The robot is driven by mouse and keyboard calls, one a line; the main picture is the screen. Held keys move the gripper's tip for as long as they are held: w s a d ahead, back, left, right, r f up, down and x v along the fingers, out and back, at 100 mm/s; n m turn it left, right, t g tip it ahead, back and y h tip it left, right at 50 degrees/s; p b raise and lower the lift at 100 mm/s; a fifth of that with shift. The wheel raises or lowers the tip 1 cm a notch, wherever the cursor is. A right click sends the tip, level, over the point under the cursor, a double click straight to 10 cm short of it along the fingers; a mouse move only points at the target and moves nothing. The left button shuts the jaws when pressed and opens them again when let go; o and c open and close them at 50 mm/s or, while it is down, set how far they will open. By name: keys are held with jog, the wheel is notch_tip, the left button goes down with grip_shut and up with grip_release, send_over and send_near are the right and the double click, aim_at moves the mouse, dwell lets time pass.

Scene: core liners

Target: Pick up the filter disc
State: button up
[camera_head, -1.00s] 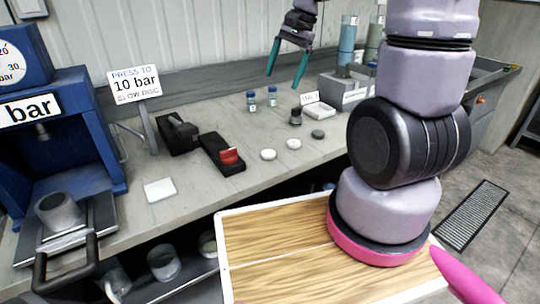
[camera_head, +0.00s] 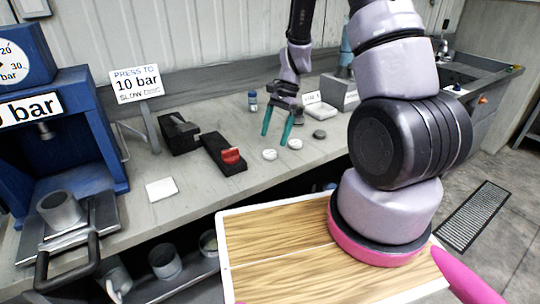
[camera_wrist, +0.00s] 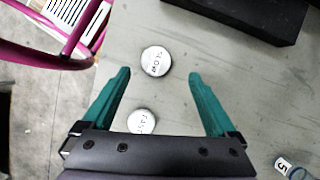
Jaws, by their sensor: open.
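Two small white discs lie on the grey bench. In the wrist view one disc (camera_wrist: 156,61) reads SLOW and lies just ahead, about level with my fingertips. The other disc (camera_wrist: 141,121) reads FAST; it lies between the fingers, lower in the picture, partly covered by the gripper body. In the head view the two discs show at the nearer left (camera_head: 270,154) and the farther right (camera_head: 295,144). A dark grey disc (camera_head: 319,134) lies to their right. My gripper (camera_head: 275,138), with teal fingers (camera_wrist: 160,76), is open and empty, pointing down above the white discs.
A dark block with a red part (camera_head: 225,154) lies left of the discs. A blue press (camera_head: 60,140) stands at the far left. A small vial (camera_head: 252,101) stands behind. A white square (camera_head: 161,189) lies on the front left bench. A wooden-topped tray (camera_head: 275,255) is in front.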

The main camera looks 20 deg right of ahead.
aim_at(270, 152)
jog(key=x, duration=0.4)
jog(key=shift+s+f, duration=0.3)
jog(key=shift+s, duration=0.1)
jog(key=c, duration=1.4)
jog(key=shift+r, duration=0.1)
